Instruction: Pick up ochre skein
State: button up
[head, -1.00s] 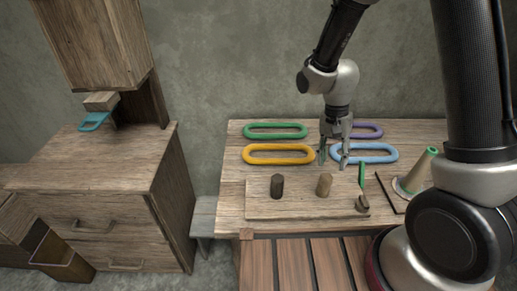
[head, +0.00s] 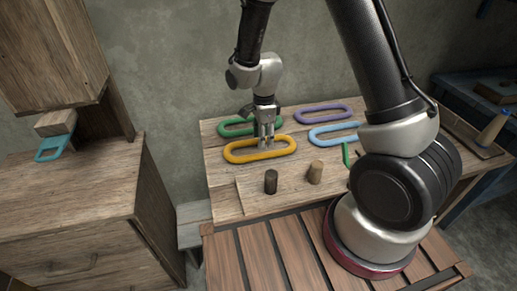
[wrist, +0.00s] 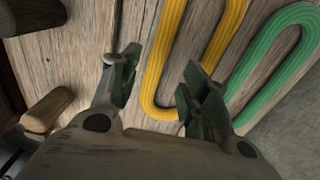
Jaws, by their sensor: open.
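The ochre skein (head: 234,157) is a yellow elongated loop lying flat on the wooden table, in front of the green skein (head: 236,133). My gripper (head: 265,142) points down over the right part of the ochre loop in the head view. In the wrist view my gripper (wrist: 163,92) is open, with its two fingers apart and nothing held. The rounded end of the ochre skein (wrist: 152,92) shows between the fingers, nearer the right one, which covers part of it. The green skein (wrist: 266,62) lies to the right there. I cannot tell the height above the table.
A lilac skein (head: 323,114) and a light blue skein (head: 333,134) lie to the right. A wooden cabinet (head: 70,215) is at the left. A cone (head: 492,129) stands at the far right.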

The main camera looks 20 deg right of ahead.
notch_tip(320, 180, down, 8)
jog(key=shift+s+r, duration=0.15)
dwell(0.3)
grip_shut()
